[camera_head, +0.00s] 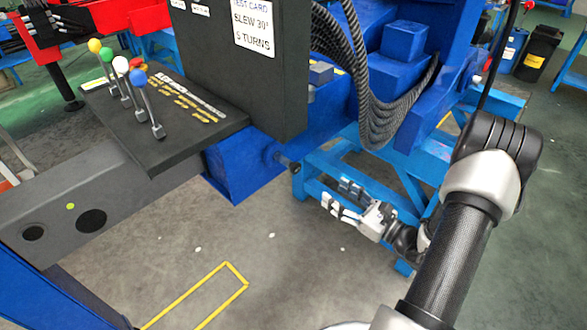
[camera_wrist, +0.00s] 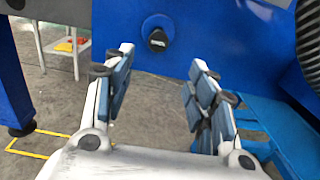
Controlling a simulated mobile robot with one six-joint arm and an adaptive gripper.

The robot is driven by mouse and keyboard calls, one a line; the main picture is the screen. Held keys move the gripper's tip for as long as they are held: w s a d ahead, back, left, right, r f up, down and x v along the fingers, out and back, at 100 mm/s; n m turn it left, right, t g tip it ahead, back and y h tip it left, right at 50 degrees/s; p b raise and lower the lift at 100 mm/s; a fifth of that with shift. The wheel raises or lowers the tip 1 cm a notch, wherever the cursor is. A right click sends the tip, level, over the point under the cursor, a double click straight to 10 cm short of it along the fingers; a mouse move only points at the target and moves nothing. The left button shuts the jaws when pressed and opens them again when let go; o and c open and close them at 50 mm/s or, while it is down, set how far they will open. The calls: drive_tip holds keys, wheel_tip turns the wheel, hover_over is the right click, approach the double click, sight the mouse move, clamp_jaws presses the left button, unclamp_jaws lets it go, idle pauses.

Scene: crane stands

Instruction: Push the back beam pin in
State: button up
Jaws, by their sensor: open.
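What looks like the same pin shows in the head view as a small dark stub (camera_head: 288,163) at the end of the blue beam (camera_head: 240,165). Its depth in the hole is unclear. My gripper (camera_head: 337,196) is open and empty, to the right of and below the stub in the head view. Its two spread fingers (camera_wrist: 161,62) show in the wrist view, apart from the pin.
A blue stand (camera_head: 405,170) is close behind and beside my gripper. Black hoses (camera_head: 385,125) hang above it. A lever panel (camera_head: 165,115) with coloured knobs is at left. The grey floor (camera_head: 310,265) below is open, with a yellow outline (camera_head: 205,295).

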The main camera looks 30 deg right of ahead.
sight(297, 169)
drive_tip(key=b+x, duration=0.3)
drive_tip(key=x, duration=1.3)
drive_tip(key=shift+c, duration=0.4)
clamp_jaws()
